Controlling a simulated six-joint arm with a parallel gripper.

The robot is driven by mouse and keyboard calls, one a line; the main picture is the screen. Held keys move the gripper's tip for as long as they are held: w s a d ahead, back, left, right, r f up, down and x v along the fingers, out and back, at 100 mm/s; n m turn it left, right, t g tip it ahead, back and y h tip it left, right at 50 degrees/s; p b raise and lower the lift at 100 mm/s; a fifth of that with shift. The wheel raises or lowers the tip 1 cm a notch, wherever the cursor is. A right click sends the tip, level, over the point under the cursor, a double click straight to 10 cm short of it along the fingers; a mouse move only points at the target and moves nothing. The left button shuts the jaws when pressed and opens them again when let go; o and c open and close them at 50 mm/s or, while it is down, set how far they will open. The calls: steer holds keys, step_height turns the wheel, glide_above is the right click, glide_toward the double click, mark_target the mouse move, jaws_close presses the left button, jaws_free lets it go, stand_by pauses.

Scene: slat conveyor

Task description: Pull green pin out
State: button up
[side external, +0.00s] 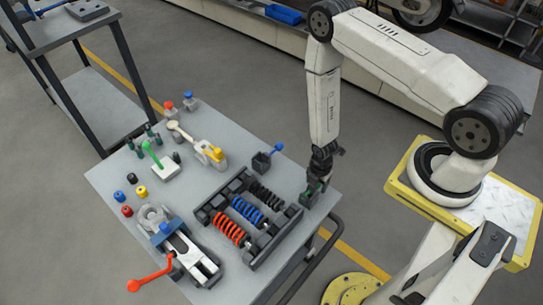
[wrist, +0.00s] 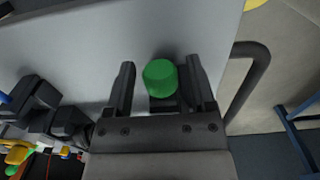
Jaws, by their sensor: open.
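The green pin shows as a round green head (wrist: 160,78) in the wrist view, upright as far as I can tell. It stands in a dark block (side external: 308,200) near the right edge of the table; the pin's lower part is hidden. My gripper (wrist: 160,66) is open, with one finger on each side of the green head. A gap shows between the head and the left finger; the right finger is closer. In the side view my gripper (side external: 321,178) points down over the dark block and hides most of the pin.
A rack with red, blue and black springs (side external: 247,208) lies left of my gripper. A dark block with a blue-knobbed lever (side external: 264,160) stands behind it. A vise with a red handle (side external: 180,255) is at the front left. A dark rail (wrist: 256,80) runs along the table edge.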

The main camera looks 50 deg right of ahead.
jaws_close()
steer(key=shift+d, duration=2.3)
jaws_free()
